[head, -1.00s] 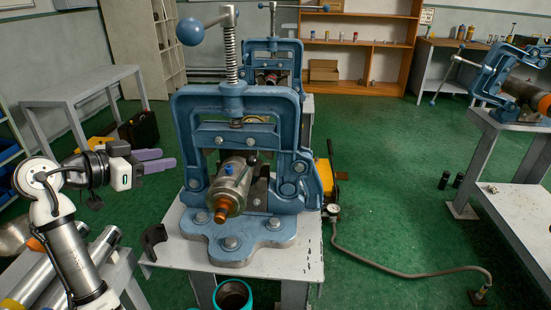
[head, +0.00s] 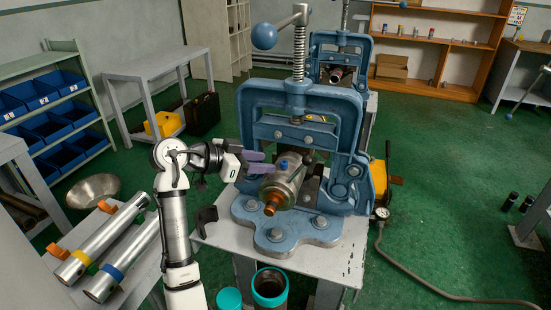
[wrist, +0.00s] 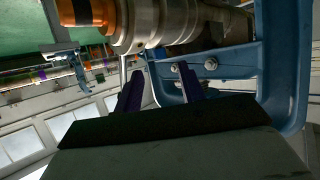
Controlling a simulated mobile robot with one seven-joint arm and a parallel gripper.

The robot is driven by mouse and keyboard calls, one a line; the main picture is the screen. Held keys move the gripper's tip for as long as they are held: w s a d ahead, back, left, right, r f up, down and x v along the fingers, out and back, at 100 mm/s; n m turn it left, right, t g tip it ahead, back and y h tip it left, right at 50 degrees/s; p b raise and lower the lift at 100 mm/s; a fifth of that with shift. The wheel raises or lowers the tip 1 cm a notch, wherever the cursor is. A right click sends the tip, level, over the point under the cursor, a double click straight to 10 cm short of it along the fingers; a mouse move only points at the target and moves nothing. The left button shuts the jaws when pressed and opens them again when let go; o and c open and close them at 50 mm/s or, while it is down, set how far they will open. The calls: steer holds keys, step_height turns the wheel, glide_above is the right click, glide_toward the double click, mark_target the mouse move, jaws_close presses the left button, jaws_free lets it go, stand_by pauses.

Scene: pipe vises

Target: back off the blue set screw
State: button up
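The blue set screw (head: 283,165) stands on top of a grey metal cylinder (head: 289,183) with an orange-brown end, held in the blue pipe vise (head: 245,128). My gripper (head: 268,162) is just left of the screw, its purple fingers pointing right towards it. In the wrist view the two fingers (wrist: 160,86) are apart with nothing between them. The cylinder (wrist: 170,22) crosses the top of that view, beyond the fingertips. Whether a fingertip touches the screw or cylinder cannot be told.
The vise stands on a white table (head: 330,258). A dark curved piece (head: 205,218) lies at the table's left corner, below my gripper. Metal pipes (head: 105,240) lie on a stand at left. A second vise (head: 338,60) stands behind. A hose (head: 430,285) runs along the floor at right.

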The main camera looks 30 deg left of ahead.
mark_target(284, 165)
steer(key=shift+p+x, duration=0.45)
steer(key=shift+x, duration=1.95)
jaws_close()
